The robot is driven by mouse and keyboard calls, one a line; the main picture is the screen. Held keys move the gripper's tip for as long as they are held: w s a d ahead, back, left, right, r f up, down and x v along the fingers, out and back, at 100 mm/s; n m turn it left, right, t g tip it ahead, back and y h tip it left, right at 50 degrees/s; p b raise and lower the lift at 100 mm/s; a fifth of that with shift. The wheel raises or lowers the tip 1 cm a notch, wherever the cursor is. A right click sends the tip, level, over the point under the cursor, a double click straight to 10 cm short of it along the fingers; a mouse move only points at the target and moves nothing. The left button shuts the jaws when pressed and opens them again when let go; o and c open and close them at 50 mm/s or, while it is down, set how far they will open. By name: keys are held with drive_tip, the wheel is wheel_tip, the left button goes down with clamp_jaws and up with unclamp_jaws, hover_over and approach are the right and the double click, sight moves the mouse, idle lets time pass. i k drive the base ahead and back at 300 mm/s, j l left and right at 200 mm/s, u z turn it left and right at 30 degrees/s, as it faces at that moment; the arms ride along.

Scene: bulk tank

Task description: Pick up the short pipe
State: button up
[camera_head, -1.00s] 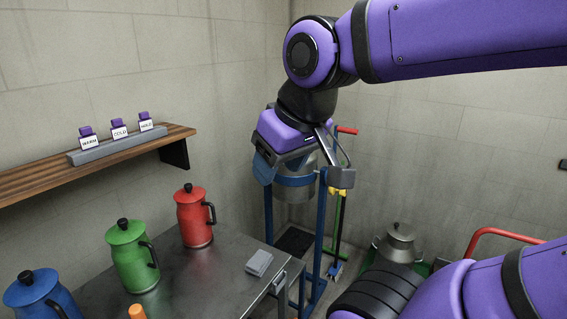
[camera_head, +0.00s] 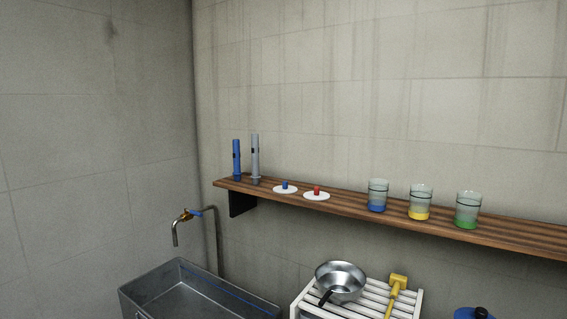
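Two upright pipes stand at the left end of the wooden wall shelf. The shorter one is the blue pipe (camera_head: 236,160), with a dark mark partway up. The taller one is the grey pipe (camera_head: 255,158), close beside it on the right. Both stand on the shelf (camera_head: 400,215) with a small gap between them. My gripper is not in view now, so its opening cannot be seen.
Right of the pipes are a white disc with a blue knob (camera_head: 285,188), one with a red knob (camera_head: 316,194), and glass jars (camera_head: 420,203). Below are a metal sink (camera_head: 180,292), a tap (camera_head: 180,222), a white rack (camera_head: 410,305) with a pan (camera_head: 341,280) and a yellow-headed tool (camera_head: 398,283).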

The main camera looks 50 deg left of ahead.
sight(236, 172)
drive_tip(key=j+u, duration=0.1)
drive_tip(key=u, duration=1.85)
